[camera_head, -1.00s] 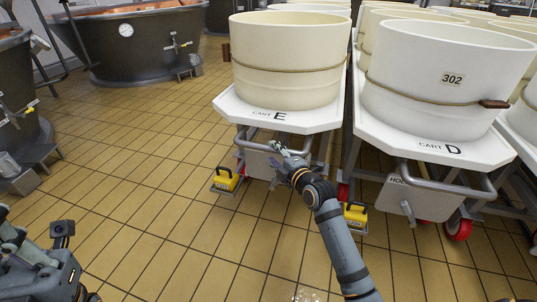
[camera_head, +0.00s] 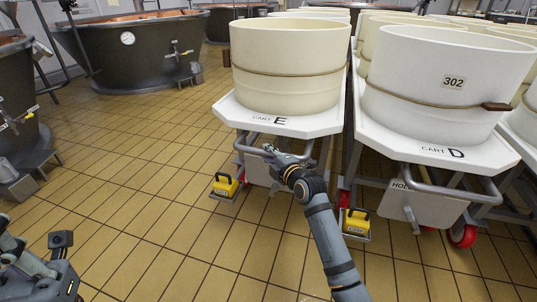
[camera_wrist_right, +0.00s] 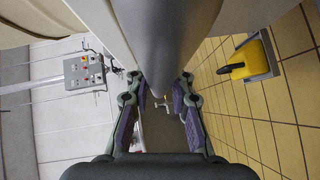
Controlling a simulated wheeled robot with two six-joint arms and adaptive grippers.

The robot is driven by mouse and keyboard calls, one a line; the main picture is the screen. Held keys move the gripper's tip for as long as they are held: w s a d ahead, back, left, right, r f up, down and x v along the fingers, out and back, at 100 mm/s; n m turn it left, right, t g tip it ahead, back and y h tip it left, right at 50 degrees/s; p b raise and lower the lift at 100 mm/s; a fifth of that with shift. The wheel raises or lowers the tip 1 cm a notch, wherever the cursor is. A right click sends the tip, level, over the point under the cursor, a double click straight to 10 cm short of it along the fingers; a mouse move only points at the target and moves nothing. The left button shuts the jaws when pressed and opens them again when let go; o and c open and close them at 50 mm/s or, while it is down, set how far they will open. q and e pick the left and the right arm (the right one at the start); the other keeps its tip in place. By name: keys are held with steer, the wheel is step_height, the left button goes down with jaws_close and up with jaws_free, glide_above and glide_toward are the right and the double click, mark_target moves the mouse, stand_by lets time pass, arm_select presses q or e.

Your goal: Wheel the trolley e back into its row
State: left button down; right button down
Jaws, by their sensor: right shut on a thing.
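Trolley E (camera_head: 298,126) is a white-topped cart marked CART E, with a cream tub (camera_head: 285,65) standing on it. Its grey tube handle (camera_head: 243,147) runs below the front edge and fills the top middle of the right wrist view (camera_wrist_right: 168,40). My right gripper (camera_head: 270,151) is shut on this handle; its purple-padded fingers (camera_wrist_right: 160,100) lie on both sides of the tube in the wrist view. The arm hides part of the cart's front and underside. Part of my left arm's end (camera_head: 45,268) shows at the lower left, away from the carts; its fingers cannot be made out.
Cart D (camera_head: 430,150) with tub 302 (camera_head: 440,85) stands close to the right of trolley E. Yellow blocks with handles (camera_head: 224,186) (camera_head: 356,222) sit on the floor near trolley E's front. Dark copper-lined vats (camera_head: 135,55) stand at left. Tiled floor at left is clear.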

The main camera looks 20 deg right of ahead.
steer(key=w+d, duration=0.1)
steer(key=w, duration=0.2)
steer(key=shift+d+f+b, duration=0.1)
steer(key=shift+d+b, duration=0.25)
steer(key=shift+d, duration=0.05)
steer(key=c, duration=1.3)
jaws_free()
steer(key=shift+s+r, duration=0.2)
steer(key=shift+c, duration=0.2)
steer(key=shift+o, duration=0.9)
steer(key=shift+f, duration=0.1)
steer(key=v, duration=1.2)
